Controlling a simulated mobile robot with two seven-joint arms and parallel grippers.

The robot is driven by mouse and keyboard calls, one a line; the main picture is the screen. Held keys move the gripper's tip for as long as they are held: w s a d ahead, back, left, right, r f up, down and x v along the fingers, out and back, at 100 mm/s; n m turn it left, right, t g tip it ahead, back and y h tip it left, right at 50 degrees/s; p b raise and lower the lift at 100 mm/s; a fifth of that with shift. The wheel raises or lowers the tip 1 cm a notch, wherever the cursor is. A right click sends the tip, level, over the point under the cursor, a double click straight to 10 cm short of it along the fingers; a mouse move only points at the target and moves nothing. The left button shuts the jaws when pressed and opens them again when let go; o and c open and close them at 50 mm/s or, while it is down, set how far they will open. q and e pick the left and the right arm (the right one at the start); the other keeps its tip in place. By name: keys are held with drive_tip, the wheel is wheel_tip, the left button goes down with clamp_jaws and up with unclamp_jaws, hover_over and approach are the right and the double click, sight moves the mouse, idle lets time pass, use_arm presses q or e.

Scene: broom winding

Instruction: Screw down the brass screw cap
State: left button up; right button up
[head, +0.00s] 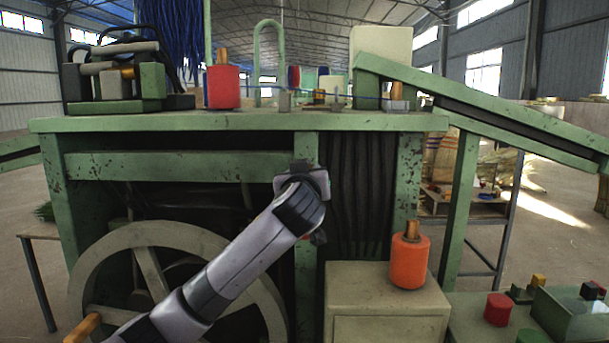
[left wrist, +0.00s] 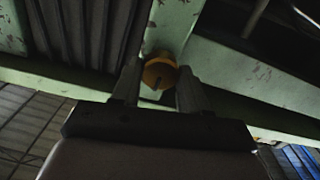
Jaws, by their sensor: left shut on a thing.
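The brass screw cap (left wrist: 160,71) is a round yellow-brown knob with a dark slot, seen in the left wrist view against the green frame post. My left gripper (left wrist: 157,85) has one finger on each side of it and is shut on it. In the head view my left arm reaches up from the bottom to the green centre post; its wrist hides the fingers and the cap there. How far the cap is screwed in cannot be told. My right gripper is not in view.
The green machine table (head: 260,122) spans above my left arm, with a red spool (head: 223,87) on it. A large spoked wheel (head: 150,262) stands low at left. An orange spool (head: 409,261) stands on a beige cabinet (head: 385,310) to the right.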

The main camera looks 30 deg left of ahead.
use_arm(q)
drive_tip(key=shift+f+m+p, duration=0.2)
drive_tip(key=shift+m+p, duration=7.45)
drive_tip(key=shift+m, duration=9.25)
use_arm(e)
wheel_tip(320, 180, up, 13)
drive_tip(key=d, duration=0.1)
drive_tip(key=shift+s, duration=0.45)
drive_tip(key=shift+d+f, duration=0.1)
